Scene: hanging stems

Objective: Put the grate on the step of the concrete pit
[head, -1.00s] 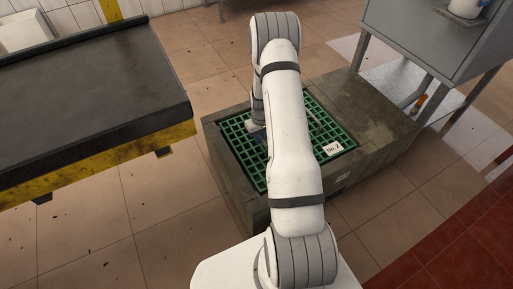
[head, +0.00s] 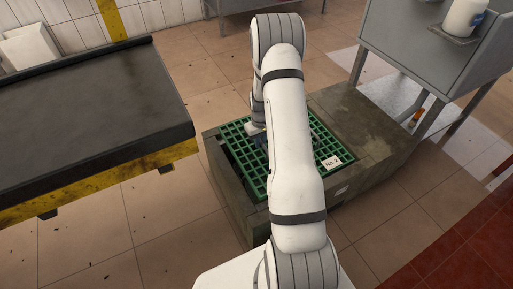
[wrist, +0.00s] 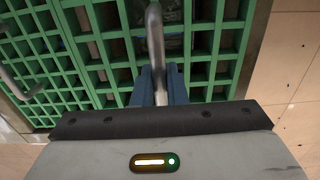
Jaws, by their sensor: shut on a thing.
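The green grate (head: 323,148) is a square lattice with a white label marked No 2 near its right corner. It lies over the opening of the grey concrete pit (head: 372,125); a dark strip shows along its left side. I cannot tell whether it rests on the step, as the step is hidden. My gripper, mostly hidden behind my arm in the head view, shows in the wrist view (wrist: 160,78). Its blue fingers are shut on a grey metal bar handle (wrist: 155,35) of the grate. A second handle (wrist: 22,88) shows at the left there.
A black-topped table with a yellow side (head: 90,110) stands at the left. A grey metal stand (head: 425,45) with a white bottle (head: 462,18) stands at the upper right. Tiled floor (head: 95,250) is open in front of the table.

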